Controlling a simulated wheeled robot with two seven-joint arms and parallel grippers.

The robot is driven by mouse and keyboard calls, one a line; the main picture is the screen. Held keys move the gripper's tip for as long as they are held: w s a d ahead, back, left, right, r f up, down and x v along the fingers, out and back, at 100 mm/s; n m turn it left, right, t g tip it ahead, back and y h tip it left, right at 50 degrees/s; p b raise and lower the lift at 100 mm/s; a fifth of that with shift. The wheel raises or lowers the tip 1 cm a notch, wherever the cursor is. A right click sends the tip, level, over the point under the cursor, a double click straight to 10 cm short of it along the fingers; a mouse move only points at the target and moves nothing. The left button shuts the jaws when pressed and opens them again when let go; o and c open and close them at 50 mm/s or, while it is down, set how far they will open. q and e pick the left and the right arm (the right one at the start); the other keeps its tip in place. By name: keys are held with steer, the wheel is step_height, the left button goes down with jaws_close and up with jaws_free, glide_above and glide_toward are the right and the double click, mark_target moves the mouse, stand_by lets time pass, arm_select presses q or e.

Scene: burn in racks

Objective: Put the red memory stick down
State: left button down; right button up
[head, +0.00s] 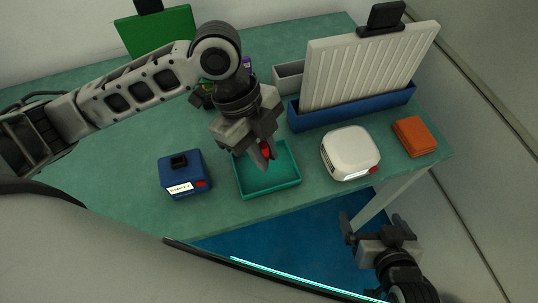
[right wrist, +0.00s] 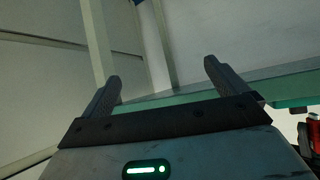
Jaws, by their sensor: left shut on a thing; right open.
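The red memory stick (head: 266,150) is mostly hidden between the fingers of my left gripper (head: 262,160). My left gripper is shut on it and points down over the teal tray (head: 285,186). I cannot tell whether the stick touches the tray floor. My right gripper (head: 378,233) is open and empty, off the front of the table at the lower right. In the right wrist view its two fingers (right wrist: 162,85) stand wide apart with nothing between them.
On the green table (head: 125,215), a blue box (head: 183,180) with a label stands left of the tray. A white rounded device (head: 348,150) stands to its right, then an orange box (head: 414,136). A white ribbed panel (head: 365,68) stands in a blue base (head: 350,108) behind.

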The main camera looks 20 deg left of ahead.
arm_select(q)
steer(key=shift+w+f+b, duration=0.25)
steer(key=shift+f+b, duration=0.35)
steer(key=shift+f, duration=0.05)
steer(key=f+b, duration=0.2)
steer(key=b, duration=0.1)
steer(key=shift+w+f, duration=0.25)
steer(key=shift+w, duration=0.1)
steer(key=shift+f+b, duration=0.25)
steer(key=shift+b, duration=0.3)
steer(key=shift+s+a, duration=0.1)
steer(key=shift+s, duration=0.05)
arm_select(e)
steer(key=shift+w+a+f+m+y, duration=0.2)
steer(key=shift+w+a+f, duration=0.1)
steer(key=shift+f, duration=0.25)
steer(key=shift+w+a+f+m+y, duration=0.1)
steer(key=shift+w+a+f+y, duration=0.15)
steer(key=shift+f, duration=0.3)
steer(key=shift+r, duration=0.1)
arm_select(q)
steer(key=shift+f, duration=0.1)
steer(key=c, duration=1.4)
jaws_free()
